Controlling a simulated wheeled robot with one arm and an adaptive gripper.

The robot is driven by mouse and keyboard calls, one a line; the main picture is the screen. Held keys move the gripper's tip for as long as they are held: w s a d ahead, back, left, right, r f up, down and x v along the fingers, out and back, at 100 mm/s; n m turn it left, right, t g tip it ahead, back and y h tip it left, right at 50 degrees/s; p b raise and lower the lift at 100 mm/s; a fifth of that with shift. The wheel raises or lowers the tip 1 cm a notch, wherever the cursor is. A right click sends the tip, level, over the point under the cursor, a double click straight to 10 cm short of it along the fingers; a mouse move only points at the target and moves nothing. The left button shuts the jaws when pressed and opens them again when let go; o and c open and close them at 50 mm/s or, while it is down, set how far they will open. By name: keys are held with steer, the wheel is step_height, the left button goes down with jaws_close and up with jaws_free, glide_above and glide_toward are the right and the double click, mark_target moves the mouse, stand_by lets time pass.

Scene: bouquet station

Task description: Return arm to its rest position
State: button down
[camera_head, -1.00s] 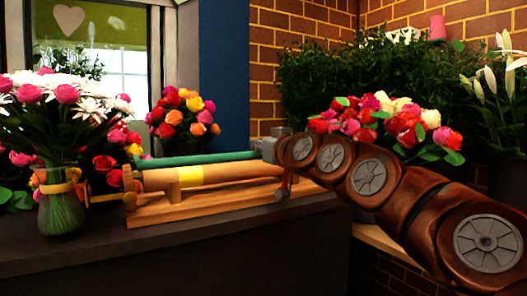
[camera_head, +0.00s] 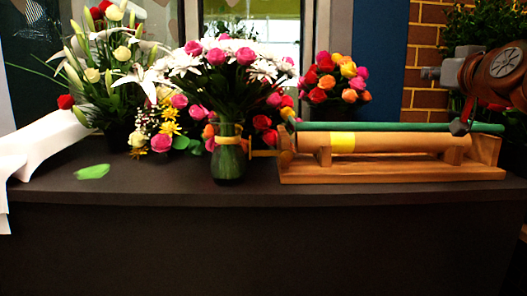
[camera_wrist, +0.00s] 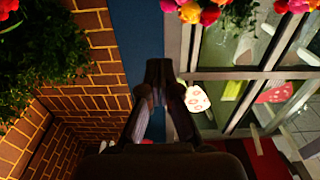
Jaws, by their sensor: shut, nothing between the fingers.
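My arm enters at the upper right of the head view.
The dark counter (camera_head: 250,198) bears a glass vase of flowers (camera_head: 229,165), a wooden roll holder (camera_head: 390,175), a green leaf (camera_head: 92,172) and a white object (camera_head: 45,140) at left. Bouquets stand behind. A brick wall (camera_head: 425,75) and greenery are at right.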

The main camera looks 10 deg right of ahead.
steer(key=w+a+f+n+g+y+p, duration=0.1)
steer(key=w+a+g+y+p, duration=0.1)
steer(key=a+p, duration=0.4)
steer(key=w+a+f+n+g+y+p, duration=0.15)
steer(key=a+p, duration=0.25)
steer(key=a, duration=0.4)
steer(key=s+a+f+n+g+y+p, duration=0.1)
steer(key=s+a+f+g+p, duration=0.15)
steer(key=a+p, duration=0.25)
steer(key=s+a+f+g+y+p, duration=0.1)
steer(key=s+a+f+g+p, duration=0.15)
steer(key=a+p, duration=0.25)
steer(key=s+a+f+g+h+p, duration=0.1)
steer(key=s+g+p, duration=0.4)
steer(key=s+p, duration=0.5)
steer(key=s+a+f+m+g+p, duration=0.1)
steer(key=s+a+f+g+p, duration=0.2)
steer(key=s, duration=1.4)
steer(key=f+g+p, duration=0.1)
steer(key=g+p, duration=0.2)
steer(key=p, duration=0.3)
steer(key=shift+s+a+f+h+p, duration=0.15)
steer(key=shift+f+h+p, duration=0.15)
steer(key=shift+h+p, duration=0.05)
